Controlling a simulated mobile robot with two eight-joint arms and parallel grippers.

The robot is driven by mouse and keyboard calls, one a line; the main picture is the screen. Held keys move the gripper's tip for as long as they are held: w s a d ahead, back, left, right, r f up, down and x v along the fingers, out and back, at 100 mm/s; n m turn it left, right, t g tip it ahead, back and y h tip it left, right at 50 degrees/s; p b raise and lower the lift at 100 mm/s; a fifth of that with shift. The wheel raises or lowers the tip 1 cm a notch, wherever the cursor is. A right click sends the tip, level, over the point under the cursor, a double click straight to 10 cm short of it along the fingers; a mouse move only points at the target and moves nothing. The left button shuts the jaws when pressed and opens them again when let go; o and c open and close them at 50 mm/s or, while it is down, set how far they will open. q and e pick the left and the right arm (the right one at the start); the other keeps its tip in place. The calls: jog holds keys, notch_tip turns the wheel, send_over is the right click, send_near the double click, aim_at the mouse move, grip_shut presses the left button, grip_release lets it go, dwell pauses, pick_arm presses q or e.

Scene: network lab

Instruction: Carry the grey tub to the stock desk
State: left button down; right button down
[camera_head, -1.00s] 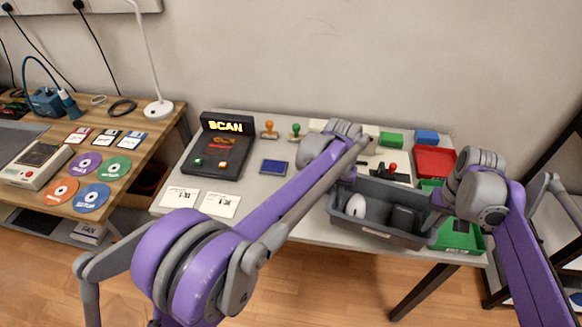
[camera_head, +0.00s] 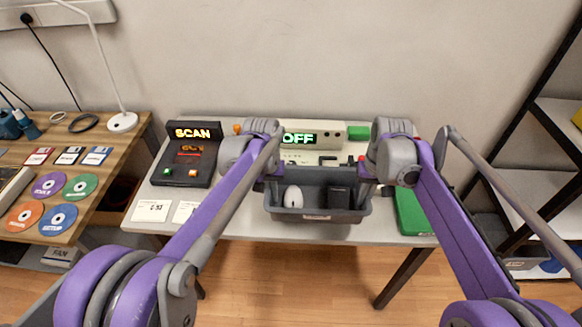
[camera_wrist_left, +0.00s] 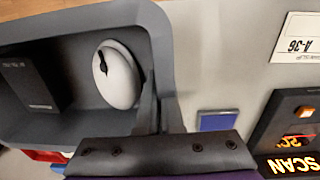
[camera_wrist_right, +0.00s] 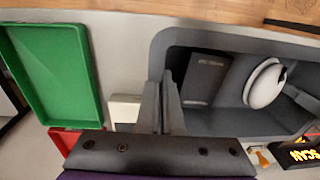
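The grey tub (camera_head: 300,214) is over the front middle of the light grey table (camera_head: 240,222). It holds a white computer mouse (camera_head: 293,196) and a dark box (camera_head: 339,197), both also seen in the wrist views. My left gripper (camera_head: 272,188) is shut on the tub's left end wall, with its fingers (camera_wrist_left: 160,105) straddling the rim. My right gripper (camera_head: 366,190) is shut on the right end wall in the same way (camera_wrist_right: 162,105). The tub looks level; I cannot tell whether its base touches the table. No label shows which surface is the stock desk.
A SCAN console (camera_head: 187,155) stands left of the tub and an OFF device (camera_head: 320,137) behind it. A green tray (camera_head: 412,212) lies to the right. A wooden desk (camera_head: 100,202) with discs stands at far left, a black-framed shelf (camera_head: 540,150) at right.

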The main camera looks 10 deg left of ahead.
aim_at(361, 209)
pick_arm(q)
jog(key=shift+f, duration=0.15)
pick_arm(e)
jog(key=shift+f, duration=0.15)
